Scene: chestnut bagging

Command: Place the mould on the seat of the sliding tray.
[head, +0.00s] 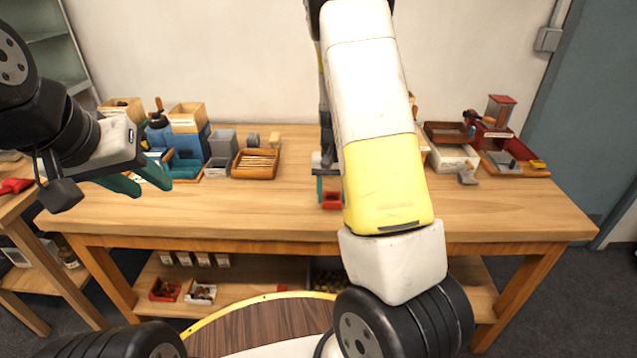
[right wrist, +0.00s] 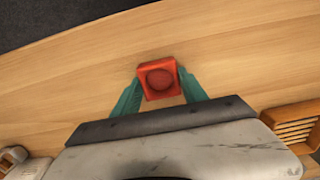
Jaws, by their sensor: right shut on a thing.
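The mould (right wrist: 159,79) is a small red square block with a round hollow in its top. My right gripper (right wrist: 160,88) is shut on it, with a teal finger on each side. In the head view the mould (head: 332,199) shows partly behind my right arm, over the middle of the table; its height above the wood is hard to tell. My left gripper (head: 140,180) is open and empty near the table's left end. I cannot make out for sure which thing is the sliding tray; a blue device (head: 186,165) at the left and a red device (head: 497,142) at the right both have tray-like parts.
A wooden slatted box (head: 256,164) and grey bins (head: 220,148) stand at back left. A white box (head: 452,158) and a grey piece (head: 468,175) stand at right. The table's front middle (head: 250,207) is clear. My right arm hides part of the back.

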